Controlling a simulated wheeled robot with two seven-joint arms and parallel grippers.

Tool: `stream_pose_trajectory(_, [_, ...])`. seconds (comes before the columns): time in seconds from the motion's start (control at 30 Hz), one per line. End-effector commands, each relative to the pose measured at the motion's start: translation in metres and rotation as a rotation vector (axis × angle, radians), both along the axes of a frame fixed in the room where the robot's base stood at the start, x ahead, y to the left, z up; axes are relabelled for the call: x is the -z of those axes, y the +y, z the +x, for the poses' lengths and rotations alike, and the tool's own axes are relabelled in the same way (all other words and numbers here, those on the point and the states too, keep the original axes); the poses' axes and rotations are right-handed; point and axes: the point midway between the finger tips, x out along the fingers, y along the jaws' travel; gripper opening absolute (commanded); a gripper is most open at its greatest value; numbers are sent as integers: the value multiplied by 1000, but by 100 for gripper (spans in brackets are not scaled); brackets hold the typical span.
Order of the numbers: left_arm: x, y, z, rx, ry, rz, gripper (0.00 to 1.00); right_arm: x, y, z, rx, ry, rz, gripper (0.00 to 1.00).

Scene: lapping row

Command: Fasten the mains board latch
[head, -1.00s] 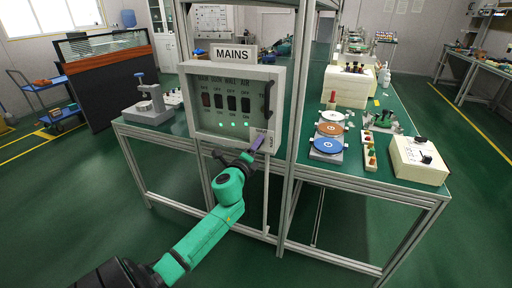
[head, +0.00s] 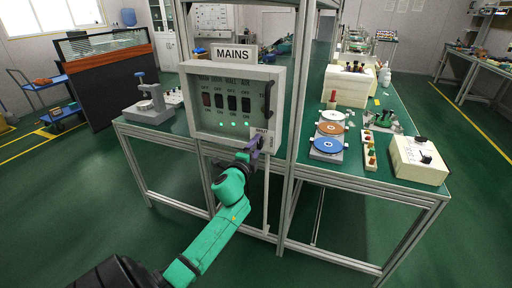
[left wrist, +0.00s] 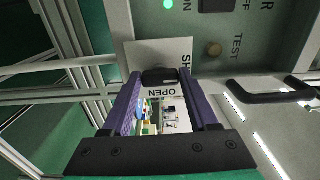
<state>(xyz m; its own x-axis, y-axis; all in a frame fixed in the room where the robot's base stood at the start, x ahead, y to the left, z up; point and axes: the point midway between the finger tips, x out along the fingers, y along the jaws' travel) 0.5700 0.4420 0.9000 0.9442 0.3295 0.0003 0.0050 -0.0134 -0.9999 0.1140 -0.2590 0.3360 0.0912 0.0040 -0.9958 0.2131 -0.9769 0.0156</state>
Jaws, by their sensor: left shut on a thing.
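The mains board (head: 224,127) is a pale grey cabinet with a black-lettered MAINS sign, dark switches and small green lights. Its latch (left wrist: 160,76), a small black piece, shows in the left wrist view on a white label (left wrist: 185,50) with SHUT, partly covered, and OPEN lettering. My left gripper (head: 258,142) is at the board's lower right corner. In the left wrist view my left gripper (left wrist: 160,80) has its purple fingers on both sides of the latch, shut on it. In the head view the fingers hide the latch. My right gripper is not in view.
A black door handle (left wrist: 275,96) stands out beside the latch. A metal frame post (head: 296,110) rises just right of the board. A bench at right holds coloured discs (head: 327,146) and a cream box (head: 418,160). A grey press (head: 150,105) stands on the left bench.

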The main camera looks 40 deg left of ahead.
Motion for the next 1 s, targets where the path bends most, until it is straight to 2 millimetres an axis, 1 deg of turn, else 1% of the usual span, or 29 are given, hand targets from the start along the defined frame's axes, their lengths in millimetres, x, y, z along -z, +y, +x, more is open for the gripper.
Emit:
stream_pose_trajectory(0.2, [0,0,0,0,-1,-4,4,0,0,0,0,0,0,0])
stream_pose_trajectory(0.23, [0,0,0,0,-1,-4,67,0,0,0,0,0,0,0])
stream_pose_trajectory(0.3, [0,0,0,0,-1,-3,90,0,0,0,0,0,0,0])
stream_pose_trajectory(0.6, [0,0,-1,0,1,-1,90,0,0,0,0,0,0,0])
stream_pose_trajectory(0.67, [1,-1,-3,0,2,-2,90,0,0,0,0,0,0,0])
stream_pose_trajectory(0.73, [1,-4,-10,0,2,-2,90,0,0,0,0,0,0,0])
stream_pose_trajectory(0.87, [3,-13,-35,1,3,-2,90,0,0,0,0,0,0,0])
stream_pose_trajectory(1.0, [4,-27,-75,0,4,-4,90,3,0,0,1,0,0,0])
